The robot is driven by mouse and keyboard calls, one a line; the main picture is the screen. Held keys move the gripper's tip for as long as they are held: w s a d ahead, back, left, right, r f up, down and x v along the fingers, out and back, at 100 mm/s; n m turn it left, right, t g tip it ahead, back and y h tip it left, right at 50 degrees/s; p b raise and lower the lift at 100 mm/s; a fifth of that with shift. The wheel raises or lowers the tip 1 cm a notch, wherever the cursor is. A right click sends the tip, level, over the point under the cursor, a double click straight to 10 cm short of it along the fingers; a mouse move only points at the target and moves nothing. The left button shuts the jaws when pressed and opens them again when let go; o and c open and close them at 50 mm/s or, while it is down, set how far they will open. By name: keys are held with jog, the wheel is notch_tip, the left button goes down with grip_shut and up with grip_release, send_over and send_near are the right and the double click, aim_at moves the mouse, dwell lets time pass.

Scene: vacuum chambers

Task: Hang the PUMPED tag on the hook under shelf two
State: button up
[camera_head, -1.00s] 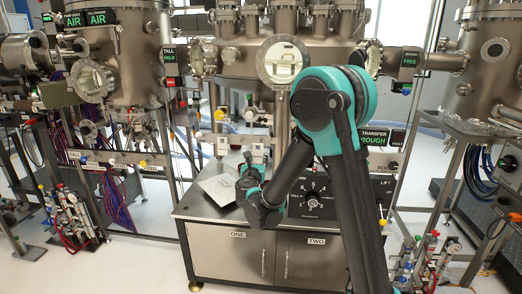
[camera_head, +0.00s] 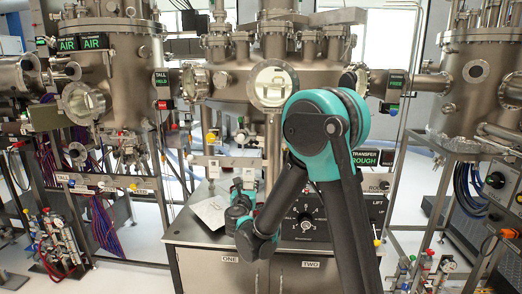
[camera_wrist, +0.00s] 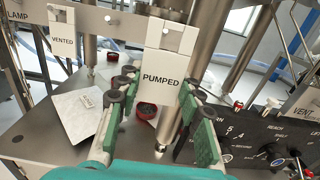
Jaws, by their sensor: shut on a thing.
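The white PUMPED tag (camera_wrist: 160,77) hangs upright in the middle of the wrist view, just below a white block (camera_wrist: 176,38). My gripper (camera_wrist: 156,88) has its green-padded fingers on both sides of the tag, shut on it near its side edges. Whether the tag's top is on a hook at the block cannot be told. A VENTED tag (camera_wrist: 63,37) hangs under another white block to the left. In the head view my gripper (camera_head: 243,184) is over the cabinet top, in front of the rail; the PUMPED tag is hard to make out there.
The steel cabinet top (camera_head: 193,231) lies below, with a white sheet (camera_wrist: 82,112) and a small dark round dish (camera_wrist: 146,111). A black control panel (camera_wrist: 256,140) with knobs stands to the right. Vertical metal posts and the chambers rise behind.

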jog(key=s+d+r+m+h, duration=0.2)
jog(key=s+d+r+h, duration=0.15)
jog(key=r, duration=0.65)
jog(key=s+d+r+m+h, duration=0.1)
jog(key=s+d+r+h, duration=0.3)
jog(key=r, duration=0.7)
jog(key=w+d+f+y, duration=0.1)
jog(key=w+f+y, duration=0.1)
jog(key=w, duration=0.9)
jog(key=shift+w, duration=0.3)
jog(key=shift+f+y, duration=0.1)
jog(key=shift+y, duration=0.15)
jog(key=o, duration=1.1)
